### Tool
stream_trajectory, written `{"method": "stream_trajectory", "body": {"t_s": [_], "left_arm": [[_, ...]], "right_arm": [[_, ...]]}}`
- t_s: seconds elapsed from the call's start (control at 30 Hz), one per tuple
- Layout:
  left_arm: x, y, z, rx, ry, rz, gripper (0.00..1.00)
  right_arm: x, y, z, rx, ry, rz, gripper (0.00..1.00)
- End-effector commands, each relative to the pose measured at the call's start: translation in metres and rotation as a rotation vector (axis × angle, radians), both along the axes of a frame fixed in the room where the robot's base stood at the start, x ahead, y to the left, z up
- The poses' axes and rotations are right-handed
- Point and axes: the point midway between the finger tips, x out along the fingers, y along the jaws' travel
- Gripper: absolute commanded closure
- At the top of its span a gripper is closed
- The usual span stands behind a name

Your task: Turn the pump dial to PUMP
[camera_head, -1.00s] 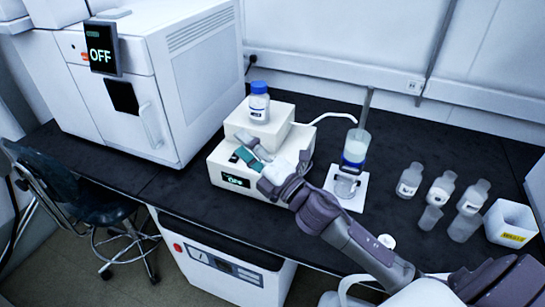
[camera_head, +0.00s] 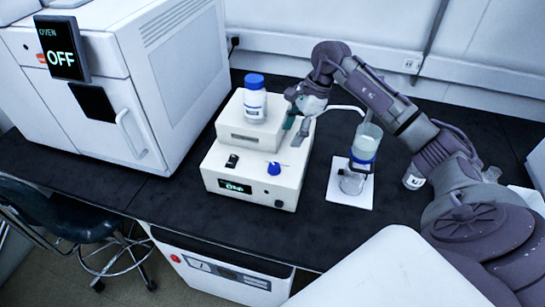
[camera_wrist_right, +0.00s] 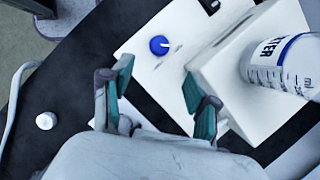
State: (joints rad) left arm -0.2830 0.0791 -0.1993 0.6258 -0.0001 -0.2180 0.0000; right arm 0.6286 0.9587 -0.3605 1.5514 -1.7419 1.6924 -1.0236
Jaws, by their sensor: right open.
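The pump (camera_head: 215,170) is a white stepped box on the black bench. Its blue dial (camera_head: 274,168) sits on the lower top face, right of a black switch (camera_head: 232,160). The small display (camera_head: 235,187) on its front shows green letters too small to read surely. My right gripper (camera_head: 296,128) is open and empty, above the right side of the pump, behind the dial and apart from it. In the right wrist view the dial (camera_wrist_right: 159,45) lies beyond the open fingers (camera_wrist_right: 158,85), with nothing between them. My left gripper is not in view.
A blue-capped bottle (camera_head: 254,105) stands on the pump's upper step. A filter flask (camera_head: 357,165) stands on a white plate (camera_head: 345,195) to the right, under my right arm. A white oven (camera_head: 130,110) with an OFF display is at left. The bench front is clear.

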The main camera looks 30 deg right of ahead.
Motion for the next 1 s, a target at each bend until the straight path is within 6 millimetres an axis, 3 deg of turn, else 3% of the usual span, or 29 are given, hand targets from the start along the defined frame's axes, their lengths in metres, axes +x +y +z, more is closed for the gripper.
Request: {"method": "stream_trajectory", "body": {"t_s": [0.1, 0.2, 0.33, 0.57, 1.0], "left_arm": [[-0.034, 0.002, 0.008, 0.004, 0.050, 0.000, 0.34], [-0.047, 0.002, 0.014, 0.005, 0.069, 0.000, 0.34], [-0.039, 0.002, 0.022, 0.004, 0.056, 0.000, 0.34], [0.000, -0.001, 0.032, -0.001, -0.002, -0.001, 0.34], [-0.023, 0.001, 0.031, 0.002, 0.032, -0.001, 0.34]], "right_arm": [[0.002, 0.012, -0.022, 0.007, 0.006, 0.001, 0.40], [0.004, 0.020, -0.042, 0.007, 0.005, 0.000, 0.40], [0.007, 0.030, -0.067, 0.007, 0.003, 0.001, 0.40], [0.011, 0.041, -0.098, 0.006, 0.001, -0.001, 0.40], [0.012, 0.045, -0.108, 0.004, -0.001, 0.000, 0.42]]}}
